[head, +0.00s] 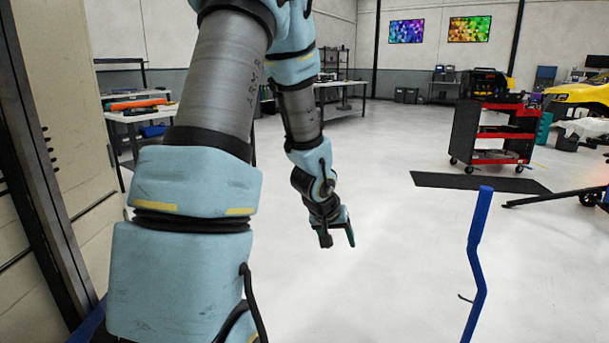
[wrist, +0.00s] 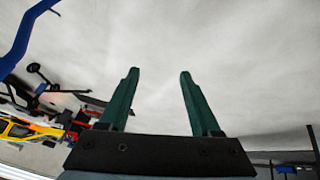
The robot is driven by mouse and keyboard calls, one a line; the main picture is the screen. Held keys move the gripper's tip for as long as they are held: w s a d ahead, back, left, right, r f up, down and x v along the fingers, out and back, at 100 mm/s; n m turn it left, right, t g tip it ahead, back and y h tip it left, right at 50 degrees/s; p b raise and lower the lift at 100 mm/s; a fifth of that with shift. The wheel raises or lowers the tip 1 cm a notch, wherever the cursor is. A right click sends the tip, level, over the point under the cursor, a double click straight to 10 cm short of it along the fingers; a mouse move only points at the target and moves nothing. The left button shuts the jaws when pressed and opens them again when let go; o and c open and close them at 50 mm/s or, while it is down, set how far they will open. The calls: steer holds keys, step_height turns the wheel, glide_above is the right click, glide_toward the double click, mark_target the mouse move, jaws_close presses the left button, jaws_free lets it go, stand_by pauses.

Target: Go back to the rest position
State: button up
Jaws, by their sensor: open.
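My gripper (wrist: 158,75) shows in the wrist view with its two green fingers apart and nothing between them. Behind the fingers is only pale floor. In the head view my gripper (head: 338,236) hangs at the end of my bent arm, over open floor near the middle of the picture. My arm's thick blue and grey links fill the left half of the head view and hide part of the room.
A blue bent post (head: 478,262) rises at the right. A red and black tool cart (head: 496,135) stands beyond a dark mat (head: 475,182). A yellow vehicle (head: 575,95) is at the far right. A workbench (head: 125,116) stands at the left. The middle floor is clear.

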steer(key=s+a+r+n+g+y, duration=0.1)
steer(key=s+a+r+g+y, duration=0.1)
steer(key=s+a+r, duration=0.4)
steer(key=s+a+r+g+y, duration=0.1)
steer(key=s+a, duration=0.7)
steer(key=a, duration=0.1)
step_height(320, 180, up, 16)
steer(key=p, duration=1.6)
steer(key=shift+w+a+r, duration=0.15)
steer(key=shift+w, duration=0.1)
steer(key=shift+o, duration=0.3)
